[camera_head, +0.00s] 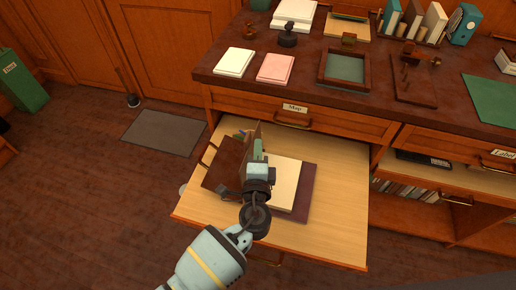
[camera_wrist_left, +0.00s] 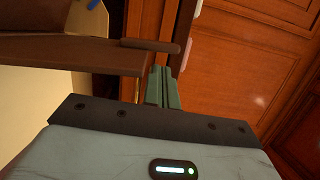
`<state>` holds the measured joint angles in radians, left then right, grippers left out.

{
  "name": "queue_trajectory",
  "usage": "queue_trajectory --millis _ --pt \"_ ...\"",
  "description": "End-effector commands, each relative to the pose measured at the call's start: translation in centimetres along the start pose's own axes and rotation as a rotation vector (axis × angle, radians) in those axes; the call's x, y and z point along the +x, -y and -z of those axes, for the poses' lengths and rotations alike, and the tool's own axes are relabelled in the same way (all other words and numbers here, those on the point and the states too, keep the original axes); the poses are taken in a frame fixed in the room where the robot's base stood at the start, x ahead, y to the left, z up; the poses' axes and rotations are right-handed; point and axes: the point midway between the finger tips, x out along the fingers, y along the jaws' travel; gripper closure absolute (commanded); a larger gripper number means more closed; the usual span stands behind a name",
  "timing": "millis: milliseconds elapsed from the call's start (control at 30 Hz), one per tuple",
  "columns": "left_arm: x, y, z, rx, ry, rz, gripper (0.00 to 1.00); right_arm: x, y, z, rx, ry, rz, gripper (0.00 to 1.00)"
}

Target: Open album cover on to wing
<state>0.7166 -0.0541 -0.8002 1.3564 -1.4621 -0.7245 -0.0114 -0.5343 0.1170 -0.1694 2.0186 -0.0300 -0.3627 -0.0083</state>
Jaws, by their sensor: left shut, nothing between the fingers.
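The album lies on a pulled-out wooden board, its cream pages (camera_head: 286,180) showing above a dark purple-brown back cover (camera_head: 307,190). In the left wrist view the green fingers (camera_wrist_left: 162,86) are together beside a brown panel edge (camera_wrist_left: 70,50), and cream pages (camera_wrist_left: 30,105) show at lower left.
The light wood pull-out board (camera_head: 335,220) is bare at right and front. Above it, the desk top (camera_head: 300,92) holds a frame (camera_head: 344,69), pads, books and stamps. A green bin (camera_head: 20,82) stands far left. Small colored items sit behind the panel.

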Motion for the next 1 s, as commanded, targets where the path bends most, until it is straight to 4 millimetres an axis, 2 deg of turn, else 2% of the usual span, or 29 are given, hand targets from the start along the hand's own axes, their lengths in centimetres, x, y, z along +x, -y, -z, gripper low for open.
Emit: queue_trajectory --millis 33,200,367,633,1000 --pt "0.0 0.0 0.0 0.000 0.000 0.000 1.00 -0.5 0.1 -0.7 0.022 0.019 0.000 0.38" --pt "0.0 0.0 0.0 0.000 0.000 0.000 1.00 -1.2 0.1 -1.6 0.051 0.045 0.001 0.38" --pt "0.1 -0.1 -0.3 -0.018 0.001 -0.005 1.00 -1.0 0.1 -1.7 0.052 0.046 0.001 0.38" --pt "0.5 -0.1 -2.2 -0.136 0.000 -0.036 1.00 -0.4 0.1 -2.3 0.050 0.051 0.003 0.38" --pt "0.6 0.1 -2.4 -0.142 0.000 -0.035 1.00 -0.5 0.1 -2.2 0.050 0.050 0.002 0.38"
